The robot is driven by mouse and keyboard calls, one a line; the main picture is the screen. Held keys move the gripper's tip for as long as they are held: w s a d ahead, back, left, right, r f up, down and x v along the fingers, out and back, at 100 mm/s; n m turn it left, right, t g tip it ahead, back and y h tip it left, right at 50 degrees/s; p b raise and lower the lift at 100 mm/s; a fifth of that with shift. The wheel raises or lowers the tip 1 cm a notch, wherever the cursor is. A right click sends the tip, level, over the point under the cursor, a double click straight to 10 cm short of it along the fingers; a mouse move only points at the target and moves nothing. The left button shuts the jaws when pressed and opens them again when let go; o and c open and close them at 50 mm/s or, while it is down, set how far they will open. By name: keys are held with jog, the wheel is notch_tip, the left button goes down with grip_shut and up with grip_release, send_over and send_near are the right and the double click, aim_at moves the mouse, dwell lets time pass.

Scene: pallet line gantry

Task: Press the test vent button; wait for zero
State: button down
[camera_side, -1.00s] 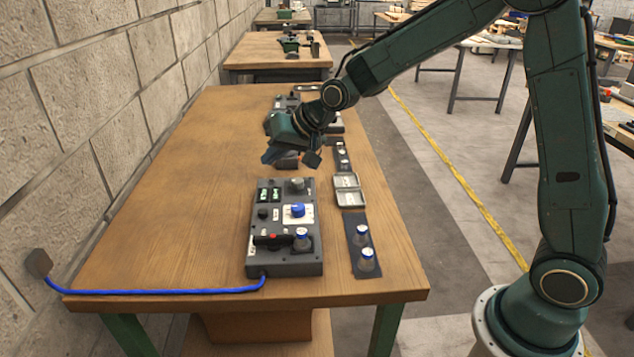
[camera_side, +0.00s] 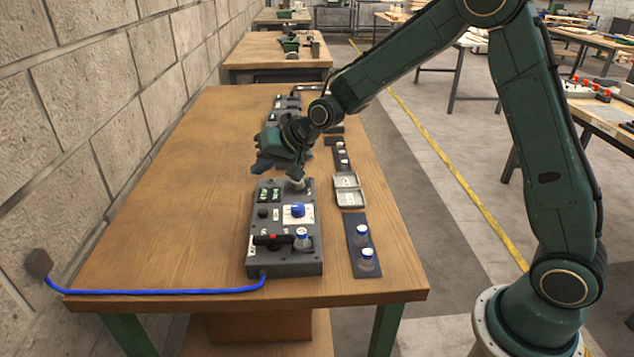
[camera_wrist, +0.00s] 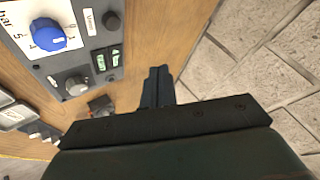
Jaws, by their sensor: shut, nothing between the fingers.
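The grey control box (camera_side: 285,262) lies on the wooden bench. A round black button (camera_side: 262,213) with a small white label sits on its left side; it also shows in the wrist view (camera_wrist: 112,20), label too small to read surely. Two green-lit displays (camera_side: 270,194), a blue knob (camera_side: 297,210) on a white dial and a grey knob (camera_wrist: 75,86) are nearby.
Two more vials stand on a dark mat (camera_side: 366,270) to the right, with an open grey case (camera_side: 347,192) behind. A blue cable (camera_side: 160,292) runs left. The bench's left side is clear.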

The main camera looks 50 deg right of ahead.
aim_at(267, 212)
jog(key=shift+f, duration=4.2)
jog(key=shift+f, duration=1)
jog(key=shift+r, duration=1)
jog(key=shift+r, duration=0.1)
jog(key=shift+r, duration=2.4)
